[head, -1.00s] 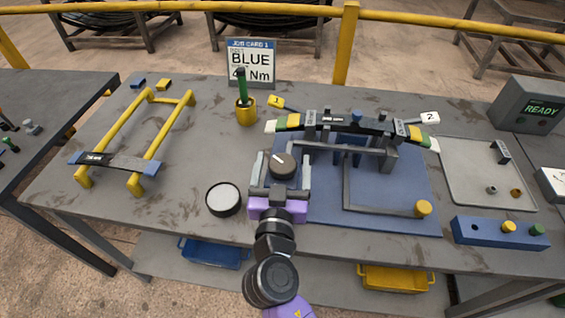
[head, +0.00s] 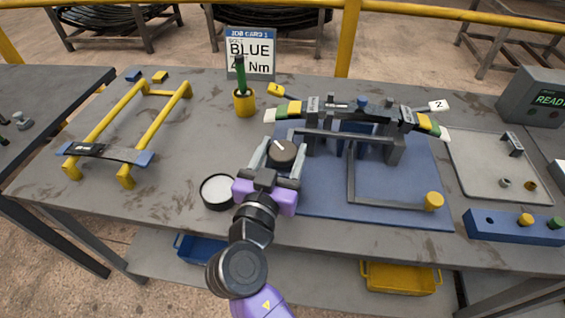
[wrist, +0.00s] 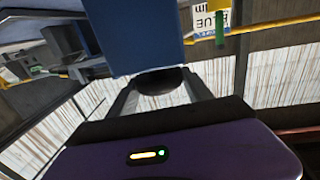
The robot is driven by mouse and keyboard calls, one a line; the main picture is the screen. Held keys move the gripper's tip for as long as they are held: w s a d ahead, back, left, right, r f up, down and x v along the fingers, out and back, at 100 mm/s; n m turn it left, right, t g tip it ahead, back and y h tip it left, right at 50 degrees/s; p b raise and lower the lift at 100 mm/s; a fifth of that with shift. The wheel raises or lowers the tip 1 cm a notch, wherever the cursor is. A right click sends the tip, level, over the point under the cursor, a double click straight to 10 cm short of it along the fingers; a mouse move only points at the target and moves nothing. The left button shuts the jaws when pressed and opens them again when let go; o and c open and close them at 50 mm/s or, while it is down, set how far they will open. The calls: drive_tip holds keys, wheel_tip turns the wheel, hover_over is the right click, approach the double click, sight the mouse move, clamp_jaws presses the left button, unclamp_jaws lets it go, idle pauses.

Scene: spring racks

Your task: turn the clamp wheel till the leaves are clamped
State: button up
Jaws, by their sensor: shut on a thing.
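The clamp wheel (head: 281,153) is a dark round knob with a white pointer line, at the left end of the clamp fixture on the blue base plate (head: 318,203). My gripper (head: 276,155) has its two grey fingers around the knob and is shut on it. The dark knob (wrist: 162,80) also shows between the fingers in the wrist view. The stack of leaves (head: 360,115) lies across the fixture, with green, white and yellow ends. Whether the leaves are pressed tight cannot be told.
A grey bar ending in a yellow knob (head: 434,201) lies on the blue plate. A round white-topped tin (head: 218,190) stands just left of my gripper. A yellow rack (head: 118,135) with one leaf, a yellow cup (head: 244,103) and a grey tray (head: 490,175) stand around.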

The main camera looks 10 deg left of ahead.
sight(269, 156)
drive_tip(key=m+g+h+b, duration=0.1)
drive_tip(key=h+b, duration=0.1)
drive_tip(key=b, duration=0.1)
drive_tip(key=m+g+h+b, duration=0.1)
drive_tip(key=m+h+b, duration=0.1)
drive_tip(key=h+b, duration=0.1)
drive_tip(key=m+g+h+b, duration=0.1)
drive_tip(key=m+h+b, duration=0.1)
drive_tip(key=b, duration=0.2)
drive_tip(key=shift+w+a+f+h, duration=0.1)
drive_tip(key=shift+a+f+h, duration=0.05)
drive_tip(key=shift+f+h, duration=0.2)
drive_tip(key=m+g+h+b, duration=0.2)
drive_tip(key=b, duration=0.1)
drive_tip(key=m+g+h+b, duration=0.1)
drive_tip(key=shift+r+m+g+h+b, duration=0.25)
drive_tip(key=shift+m+g+h+b, duration=0.05)
drive_tip(key=shift+g+h+b, duration=0.1)
drive_tip(key=o, duration=1.4)
drive_tip(key=shift+c, duration=0.2)
drive_tip(key=shift+a+r, duration=0.1)
drive_tip(key=v, duration=0.7)
drive_tip(key=shift+a, duration=0.3)
